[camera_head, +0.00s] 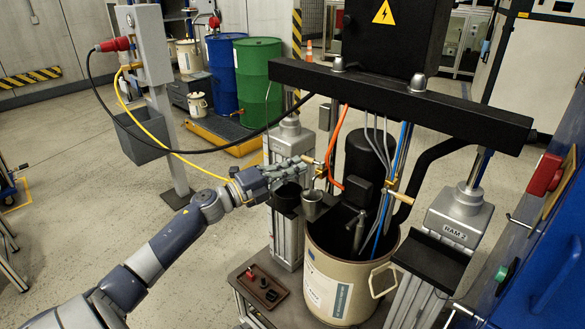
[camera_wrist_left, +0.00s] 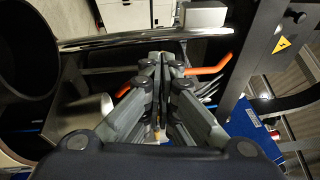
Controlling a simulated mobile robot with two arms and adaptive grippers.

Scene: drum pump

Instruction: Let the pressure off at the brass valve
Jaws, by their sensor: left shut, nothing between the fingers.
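My left gripper (camera_head: 298,162) reaches in from the left over the drum pump, its fingers pointing right. It also shows in the left wrist view (camera_wrist_left: 161,62), where the fingertips are together with nothing between them. A small brass fitting (camera_head: 309,160) is right at the fingertips, by the lower end of the orange hose (camera_head: 338,135). I cannot tell whether the fingers touch it. Another brass-coloured fitting (camera_head: 401,197) with a lever is farther right, beside the blue hose (camera_head: 397,155). In the wrist view an orange bar or hose (camera_wrist_left: 212,65) passes behind the fingers. My right gripper is not in view.
A black crossbeam (camera_head: 400,100) spans overhead, and the RAM 2 column (camera_head: 458,218) stands at right. A black cable (camera_head: 215,150) loops above my arm.

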